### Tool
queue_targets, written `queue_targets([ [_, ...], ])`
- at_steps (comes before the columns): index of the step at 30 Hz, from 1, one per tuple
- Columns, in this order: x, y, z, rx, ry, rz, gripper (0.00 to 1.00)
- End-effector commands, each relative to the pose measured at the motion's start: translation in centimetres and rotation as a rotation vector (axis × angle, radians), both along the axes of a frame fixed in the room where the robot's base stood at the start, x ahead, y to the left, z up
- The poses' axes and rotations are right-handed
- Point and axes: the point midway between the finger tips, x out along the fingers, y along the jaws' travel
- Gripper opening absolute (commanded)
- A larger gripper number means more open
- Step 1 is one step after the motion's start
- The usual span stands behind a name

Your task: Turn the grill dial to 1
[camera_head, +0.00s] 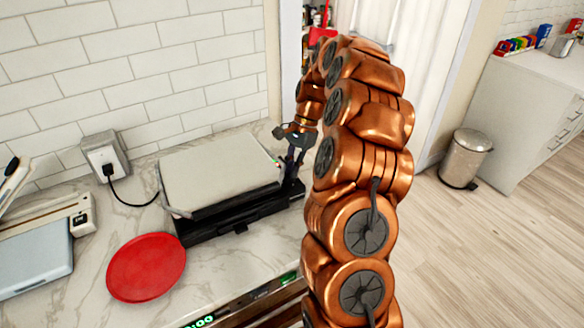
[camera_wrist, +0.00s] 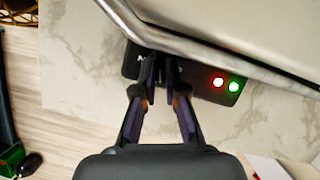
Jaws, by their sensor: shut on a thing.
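The grill (camera_head: 222,172) stands on the marble counter with its pale metal lid down over a black base. Its lid edge (camera_wrist: 240,38) also shows in the wrist view, above a black control panel (camera_wrist: 200,84) with a lit red light (camera_wrist: 218,82) and a lit green light (camera_wrist: 233,87). My gripper (camera_head: 292,165) is at the grill's right side. In the wrist view my gripper (camera_wrist: 158,72) has its fingers closed together at the left part of the panel, shut on the dial. The fingers hide the dial, so its setting cannot be read.
A red plate (camera_head: 146,267) lies in front of the grill at left. A wall socket (camera_head: 105,157) with a black cord is behind it. A scale-like appliance (camera_head: 40,245) stands at far left. A metal bin (camera_head: 466,158) stands on the floor at right.

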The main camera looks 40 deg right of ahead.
Motion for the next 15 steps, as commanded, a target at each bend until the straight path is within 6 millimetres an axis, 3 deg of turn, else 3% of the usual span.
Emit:
queue_targets([
  [8,-0.08,-0.04,-0.16,0.000,-0.001,-0.024,0.00],
  [15,-0.26,-0.14,-0.29,-0.001,-0.003,-0.215,0.00],
])
